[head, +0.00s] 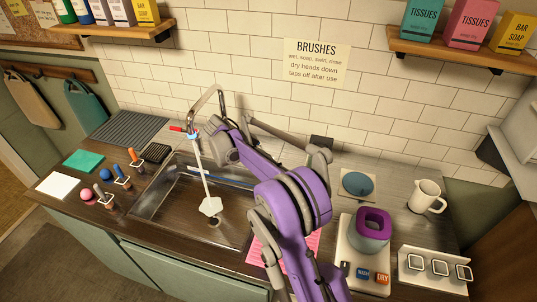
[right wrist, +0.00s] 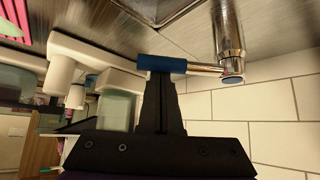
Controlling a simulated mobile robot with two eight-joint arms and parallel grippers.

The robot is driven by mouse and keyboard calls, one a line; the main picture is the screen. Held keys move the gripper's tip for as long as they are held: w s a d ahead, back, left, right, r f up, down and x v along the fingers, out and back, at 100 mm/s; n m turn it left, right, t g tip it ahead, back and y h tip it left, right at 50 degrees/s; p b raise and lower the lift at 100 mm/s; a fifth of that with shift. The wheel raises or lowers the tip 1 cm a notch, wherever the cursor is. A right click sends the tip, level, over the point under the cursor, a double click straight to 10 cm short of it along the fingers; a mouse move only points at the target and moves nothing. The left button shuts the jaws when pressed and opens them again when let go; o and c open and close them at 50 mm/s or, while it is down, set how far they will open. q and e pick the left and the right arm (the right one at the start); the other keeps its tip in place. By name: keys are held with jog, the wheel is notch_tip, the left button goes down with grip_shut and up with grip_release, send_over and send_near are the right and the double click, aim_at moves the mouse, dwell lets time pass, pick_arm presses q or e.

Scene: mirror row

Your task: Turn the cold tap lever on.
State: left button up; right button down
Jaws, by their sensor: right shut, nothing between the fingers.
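The cold tap lever (right wrist: 165,64), a chrome rod with a blue grip, sticks out sideways from the chrome tap body (right wrist: 228,35) in the right wrist view. My right gripper (right wrist: 163,84) is shut and empty, with its fingertips right at the blue grip; I cannot tell if they touch it. In the head view the curved tap spout (head: 221,97) stands behind the sink, with a red lever (head: 177,129) on its left. A pale stream (head: 203,175) runs from the spout into the sink. My purple right arm hides its gripper there. My left gripper is out of view.
The sink (head: 160,205) lies in front of the tap. Brushes and sponges sit on the counter to its left. A grey-and-purple cup (head: 370,230), a white mug (head: 426,196) and a white rack (head: 430,282) stand to the right. Tiled wall (right wrist: 275,105) is close behind the lever.

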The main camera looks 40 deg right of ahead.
jog(key=shift+a, duration=0.1)
dwell(0.6)
jog(key=shift+d+r, duration=0.1)
jog(key=shift+d, duration=0.25)
jog(key=a+r, duration=0.3)
jog(key=r, duration=0.5)
jog(key=shift+w+a, duration=0.25)
jog(key=shift+w, duration=0.15)
